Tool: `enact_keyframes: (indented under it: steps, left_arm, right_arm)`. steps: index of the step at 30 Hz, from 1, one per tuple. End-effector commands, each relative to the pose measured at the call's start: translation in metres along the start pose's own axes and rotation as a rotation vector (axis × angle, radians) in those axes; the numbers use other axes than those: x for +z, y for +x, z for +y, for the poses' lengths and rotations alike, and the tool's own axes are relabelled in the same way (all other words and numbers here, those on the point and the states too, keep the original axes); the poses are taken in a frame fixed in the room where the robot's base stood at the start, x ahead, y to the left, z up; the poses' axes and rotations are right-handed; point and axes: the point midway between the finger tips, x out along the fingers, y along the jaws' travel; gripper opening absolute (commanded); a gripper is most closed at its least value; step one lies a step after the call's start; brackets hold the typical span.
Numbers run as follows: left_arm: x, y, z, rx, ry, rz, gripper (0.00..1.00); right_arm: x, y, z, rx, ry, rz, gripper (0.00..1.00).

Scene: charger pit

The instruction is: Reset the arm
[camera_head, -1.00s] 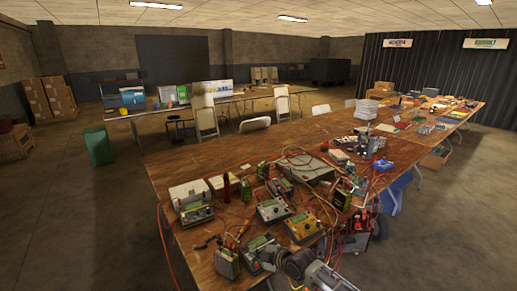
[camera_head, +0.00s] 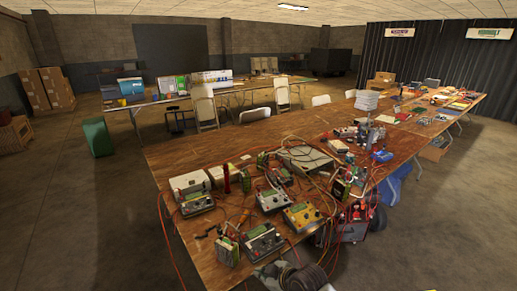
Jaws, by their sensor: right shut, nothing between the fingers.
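My right gripper (camera_head: 308,284) is low at the bottom edge of the view, just right of the middle, and mostly cut off by the frame. It is shut and empty, in front of the near edge of the wooden table (camera_head: 192,158). No object is held up with it. My left gripper is not in view.
Several battery chargers, a yellow one (camera_head: 303,216) among them, crowd the near end of the table with tangled cables. A red cart (camera_head: 377,221) stands by its right side. A green bin (camera_head: 97,137) stands left on open floor.

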Motion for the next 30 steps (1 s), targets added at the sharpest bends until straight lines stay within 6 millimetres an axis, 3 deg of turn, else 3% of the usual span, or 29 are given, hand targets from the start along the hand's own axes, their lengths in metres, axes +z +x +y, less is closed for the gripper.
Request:
enact_keyframes:
  steps: [30]
  left_arm:
    - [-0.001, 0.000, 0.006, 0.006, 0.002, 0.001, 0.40]
  right_arm:
    - [0.150, -0.163, -0.038, 0.187, 0.706, -0.433, 0.00]
